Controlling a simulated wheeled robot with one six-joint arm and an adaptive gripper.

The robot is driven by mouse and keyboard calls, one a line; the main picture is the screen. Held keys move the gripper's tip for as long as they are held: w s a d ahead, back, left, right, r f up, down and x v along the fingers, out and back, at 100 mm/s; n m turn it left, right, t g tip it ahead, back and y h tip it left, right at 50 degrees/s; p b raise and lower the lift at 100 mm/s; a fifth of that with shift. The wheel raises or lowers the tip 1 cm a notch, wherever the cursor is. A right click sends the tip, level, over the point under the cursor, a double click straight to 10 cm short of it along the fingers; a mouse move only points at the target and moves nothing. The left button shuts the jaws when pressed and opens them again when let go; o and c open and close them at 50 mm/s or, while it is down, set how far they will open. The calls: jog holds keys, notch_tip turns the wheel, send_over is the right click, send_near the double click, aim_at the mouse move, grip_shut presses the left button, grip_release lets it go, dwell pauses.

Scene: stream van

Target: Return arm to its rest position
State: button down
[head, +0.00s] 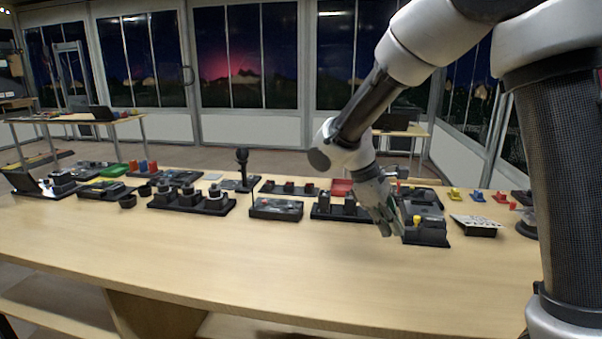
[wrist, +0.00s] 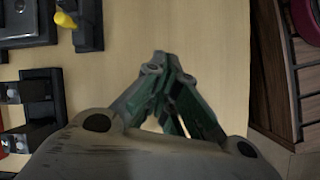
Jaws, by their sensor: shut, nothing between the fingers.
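My gripper (head: 387,231) reaches down over the wooden table (head: 200,252) in the head view, just left of a dark device with a yellow knob (head: 417,219). In the wrist view my gripper (wrist: 162,58) points over bare table top, its green-grey fingers drawn together at the tips with nothing between them. My arm comes in from the upper right of the head view and bends down at the wrist. The gap between the fingertips and the table is hard to judge.
Several dark devices stand along the table's far half, including a joystick (head: 242,165) and a white-topped panel (head: 474,224). Small yellow, blue and red pieces lie at the far right. The table's near half is clear. In the wrist view, the table edge lies right of my gripper.

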jog(key=s+d+r+m+t+y, duration=0.2)
jog(key=s+d+r+m, duration=0.3)
jog(key=s, duration=0.5)
jog(key=s+d+r+m+t+y, duration=0.3)
jog(key=s+d+r+m, duration=0.3)
jog(key=s+d, duration=0.3)
jog(key=shift+s+r+m, duration=0.25)
jog(key=shift+s+m, duration=0.15)
jog(key=shift+s, duration=0.05)
